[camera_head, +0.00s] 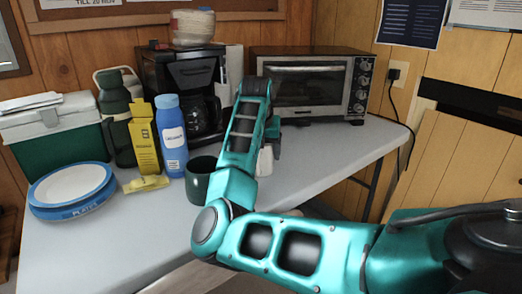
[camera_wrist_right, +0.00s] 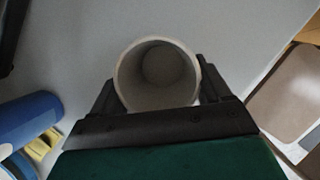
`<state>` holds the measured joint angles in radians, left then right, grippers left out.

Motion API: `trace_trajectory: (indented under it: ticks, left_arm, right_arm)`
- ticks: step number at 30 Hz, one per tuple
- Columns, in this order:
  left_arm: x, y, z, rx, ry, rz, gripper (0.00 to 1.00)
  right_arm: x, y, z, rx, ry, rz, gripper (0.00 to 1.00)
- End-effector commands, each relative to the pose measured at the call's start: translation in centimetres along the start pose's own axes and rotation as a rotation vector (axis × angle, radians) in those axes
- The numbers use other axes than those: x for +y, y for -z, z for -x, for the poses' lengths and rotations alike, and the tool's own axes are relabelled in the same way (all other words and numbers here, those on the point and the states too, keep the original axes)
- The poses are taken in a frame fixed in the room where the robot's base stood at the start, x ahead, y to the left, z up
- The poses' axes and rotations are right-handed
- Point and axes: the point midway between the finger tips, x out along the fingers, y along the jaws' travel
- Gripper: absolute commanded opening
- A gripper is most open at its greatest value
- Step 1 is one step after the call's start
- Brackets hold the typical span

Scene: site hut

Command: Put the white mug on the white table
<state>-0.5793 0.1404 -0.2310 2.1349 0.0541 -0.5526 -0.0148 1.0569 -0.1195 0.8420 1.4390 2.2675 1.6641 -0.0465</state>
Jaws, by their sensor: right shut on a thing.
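The white mug (camera_head: 265,161) shows partly behind my right arm in the head view, at or just above the pale table top (camera_head: 310,160). In the right wrist view I look down into the open mouth of the mug (camera_wrist_right: 157,78), with the pale table surface around it. My right gripper (camera_wrist_right: 158,92) is shut on the mug, one dark finger on each side. In the head view the gripper (camera_head: 272,138) is mostly hidden by my arm. I cannot tell whether the mug's base touches the table. My left gripper is not in view.
A dark green mug (camera_head: 200,180) stands left of my right arm. Further left are a blue bottle (camera_head: 171,138), a yellow box (camera_head: 144,142) and stacked plates (camera_head: 72,188). A coffee maker (camera_head: 190,90) and toaster oven (camera_head: 310,84) stand behind. The table's right part is clear.

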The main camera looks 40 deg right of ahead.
Motion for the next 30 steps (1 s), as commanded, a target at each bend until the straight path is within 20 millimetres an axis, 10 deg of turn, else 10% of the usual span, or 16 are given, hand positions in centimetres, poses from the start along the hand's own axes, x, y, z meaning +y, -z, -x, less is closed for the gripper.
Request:
trace_trajectory:
  ticks: [8, 17, 30]
  left_arm:
    - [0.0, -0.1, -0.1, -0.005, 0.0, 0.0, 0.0]
    - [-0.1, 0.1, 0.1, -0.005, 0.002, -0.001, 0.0]
    - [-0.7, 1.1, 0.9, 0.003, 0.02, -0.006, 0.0]
  right_arm:
    - [0.0, 0.1, -0.1, 0.001, 0.0, 0.001, 1.0]
    - [0.0, -0.2, 0.5, 0.0, 0.0, 0.001, 1.0]
    - [0.1, -0.2, 8.9, -0.001, -0.004, 0.0, 1.0]
